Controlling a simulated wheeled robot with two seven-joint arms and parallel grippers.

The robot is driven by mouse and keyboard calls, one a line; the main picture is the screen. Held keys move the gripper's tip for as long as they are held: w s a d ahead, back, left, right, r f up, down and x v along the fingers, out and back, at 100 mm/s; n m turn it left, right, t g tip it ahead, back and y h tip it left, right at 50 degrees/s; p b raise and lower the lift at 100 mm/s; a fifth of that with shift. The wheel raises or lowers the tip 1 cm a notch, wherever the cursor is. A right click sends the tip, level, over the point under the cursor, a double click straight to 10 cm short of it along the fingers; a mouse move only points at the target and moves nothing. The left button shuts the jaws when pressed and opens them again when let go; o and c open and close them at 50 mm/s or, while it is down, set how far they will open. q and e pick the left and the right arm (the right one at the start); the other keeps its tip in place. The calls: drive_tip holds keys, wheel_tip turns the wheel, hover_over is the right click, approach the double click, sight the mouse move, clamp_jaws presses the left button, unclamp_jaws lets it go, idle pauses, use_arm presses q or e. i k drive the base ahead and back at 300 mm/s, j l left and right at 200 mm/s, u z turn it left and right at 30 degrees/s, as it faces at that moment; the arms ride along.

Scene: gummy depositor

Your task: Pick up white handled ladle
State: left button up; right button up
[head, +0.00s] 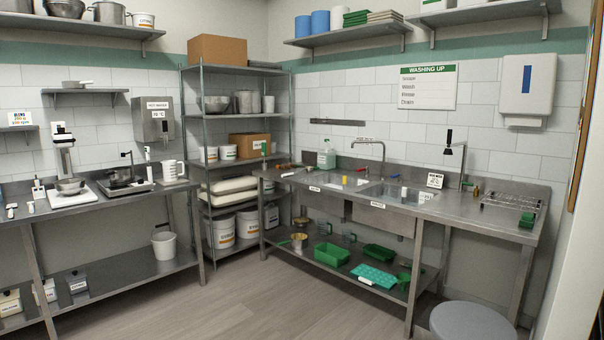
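No ladle can be told for certain at this size. A small grey bowl-like utensil with a pale handle (76,85) lies on the small wall shelf at the left; it may be a ladle or a small pan. Neither of my grippers shows in the head view.
A steel bench (100,197) with a scale and mixer stands at left. The sink counter (470,208) runs along the right wall. A grey round stool (471,320) stands at front right. The middle floor is clear.

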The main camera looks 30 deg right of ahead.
sight(308, 169)
drive_tip(key=i+z, duration=0.1)
drive_tip(key=z, duration=0.4)
drive_tip(key=i+l+z, duration=0.15)
drive_tip(key=i+z, duration=0.3)
drive_tip(key=i, duration=0.2)
drive_tip(key=i+j+z, duration=0.1)
drive_tip(key=i+z, duration=0.3)
drive_tip(key=i, duration=0.25)
drive_tip(key=i+j, duration=0.15)
drive_tip(key=i, duration=0.3)
drive_tip(key=i+j+z, duration=0.1)
drive_tip(key=i, duration=0.35)
drive_tip(key=i+j, duration=0.2)
drive_tip(key=i, duration=0.3)
drive_tip(key=i+j, duration=0.15)
drive_tip(key=i, duration=0.3)
drive_tip(key=i+j+z, duration=0.1)
drive_tip(key=i, duration=0.35)
drive_tip(key=j, duration=0.1)
